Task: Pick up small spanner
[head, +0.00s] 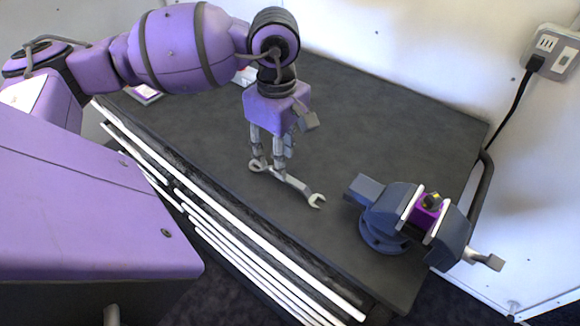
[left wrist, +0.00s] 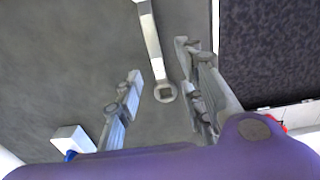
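A small grey metal spanner (head: 292,182) lies on the dark table top, its open end toward the vise and its ring end under my left gripper. My left gripper (head: 270,167) points down at the ring end with its fingers apart. In the left wrist view, the spanner (left wrist: 150,40) runs down from the top edge, and its ring end lies between the two open fingers (left wrist: 160,62). The fingers do not appear closed on it. The exact height of the fingertips above the table is hard to tell. My right gripper is not in view.
A blue vise (head: 385,218) at the table's right end holds a purple part (head: 427,210) with a yellow and black top. The dark table (head: 400,120) is clear behind the spanner. A socket box (head: 552,50) with a black cable is on the right wall.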

